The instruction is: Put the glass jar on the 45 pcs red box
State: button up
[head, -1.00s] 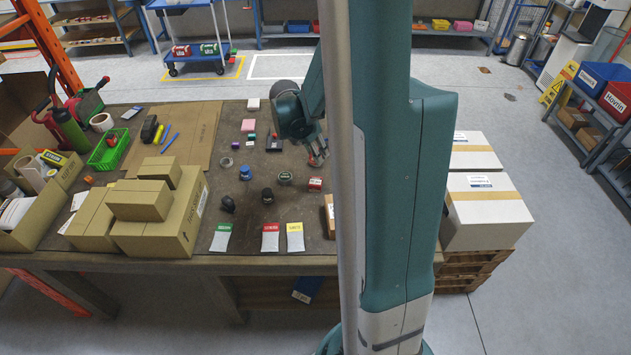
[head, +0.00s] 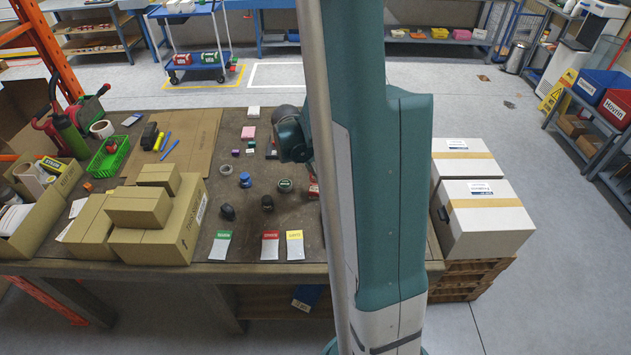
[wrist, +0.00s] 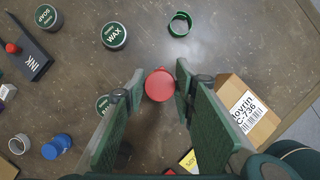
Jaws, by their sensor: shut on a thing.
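My gripper (wrist: 158,82) is shut on the glass jar. In the wrist view, only the jar's round red top (wrist: 160,86) shows between the fingers, seen from above; its glass body is hidden. In the head view, a red box (head: 313,191) with a pale label stands on the table, partly behind my arm. The jar and fingertips are hidden behind my arm there. In the wrist view I cannot make out the red box; the jar's top seems to be over its spot. I cannot tell whether jar and box touch.
A brown carton (wrist: 250,112) lies right of my gripper. A wax tin (wrist: 115,36), a green ring (wrist: 180,23) and another green-topped tin (wrist: 103,104) are close by. A blue-capped thing (wrist: 57,146) lies left. Brown boxes (head: 150,240) are stacked on the table's left.

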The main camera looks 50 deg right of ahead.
jog(key=shift+f, duration=0.25)
jog(key=shift+f, duration=0.1)
jog(key=shift+f+b, duration=0.35)
jog(key=shift+f, duration=1.65)
jog(key=shift+f, duration=0.15)
jog(key=o, duration=0.9)
jog(key=shift+r, duration=0.2)
jog(key=shift+p+v, duration=0.8)
jog(key=shift+v, duration=5.2)
